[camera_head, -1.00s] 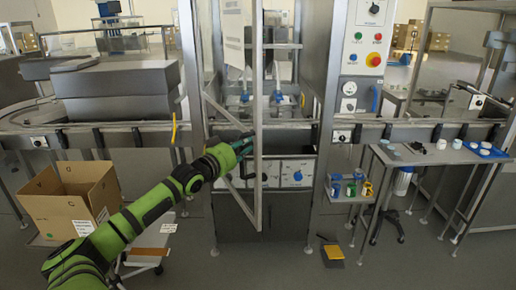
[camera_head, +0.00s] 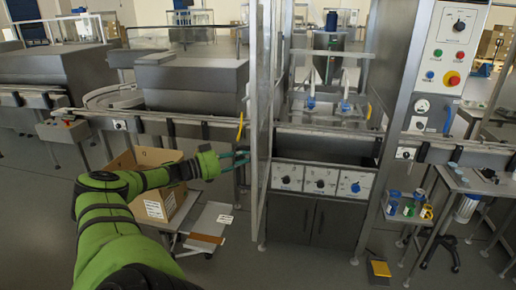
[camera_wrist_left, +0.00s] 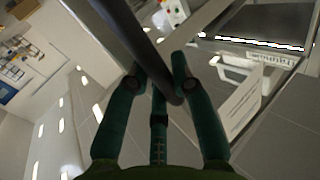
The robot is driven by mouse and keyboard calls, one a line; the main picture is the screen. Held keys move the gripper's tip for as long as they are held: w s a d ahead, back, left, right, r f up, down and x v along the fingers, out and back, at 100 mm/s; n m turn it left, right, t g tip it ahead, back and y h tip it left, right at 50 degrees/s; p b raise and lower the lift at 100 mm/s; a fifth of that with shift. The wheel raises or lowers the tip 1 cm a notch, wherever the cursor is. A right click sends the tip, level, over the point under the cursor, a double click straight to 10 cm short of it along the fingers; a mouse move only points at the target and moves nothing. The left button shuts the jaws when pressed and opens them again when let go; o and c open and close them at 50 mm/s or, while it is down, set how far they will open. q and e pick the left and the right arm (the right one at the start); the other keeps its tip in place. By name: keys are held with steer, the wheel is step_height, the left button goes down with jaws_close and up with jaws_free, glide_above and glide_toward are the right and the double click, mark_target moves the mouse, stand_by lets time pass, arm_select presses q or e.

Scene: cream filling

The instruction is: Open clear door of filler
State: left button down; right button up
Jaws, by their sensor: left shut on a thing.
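The clear door (camera_head: 260,110) of the filler is a tall framed panel, seen nearly edge-on in the head view and swung out from the filler (camera_head: 325,135). The filler's front opening shows to the right of the door. My left gripper (camera_head: 241,158) is at the door's left edge, at about mid-height. In the left wrist view, a dark bar of the door (camera_wrist_left: 135,40) passes between the fingers of my left gripper (camera_wrist_left: 160,76), which is shut on it. My right gripper is not in view.
A cardboard box (camera_head: 160,203) stands low at the left, beside a small white-topped cart (camera_head: 212,225). A control panel (camera_head: 447,60) is right of the filler. A small side table (camera_head: 480,180) is at the far right. A yellow pedal (camera_head: 380,268) lies on the floor.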

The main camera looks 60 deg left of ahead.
arm_select(q)
steer(key=shift+m+h, duration=0.4)
steer(key=shift+h, duration=0.4)
steer(key=shift+s+a+r+b, duration=0.15)
steer(key=shift+s+a+b, duration=0.3)
steer(key=shift+s+a, duration=0.35)
steer(key=shift+s+a+r+b, duration=0.1)
steer(key=shift+s+a+b, duration=0.35)
steer(key=shift+s+a, duration=0.25)
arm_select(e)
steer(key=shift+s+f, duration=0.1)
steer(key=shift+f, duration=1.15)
arm_select(q)
steer(key=c, duration=1.1)
jaws_free()
steer(key=shift+a, duration=0.1)
steer(key=shift+o, duration=0.2)
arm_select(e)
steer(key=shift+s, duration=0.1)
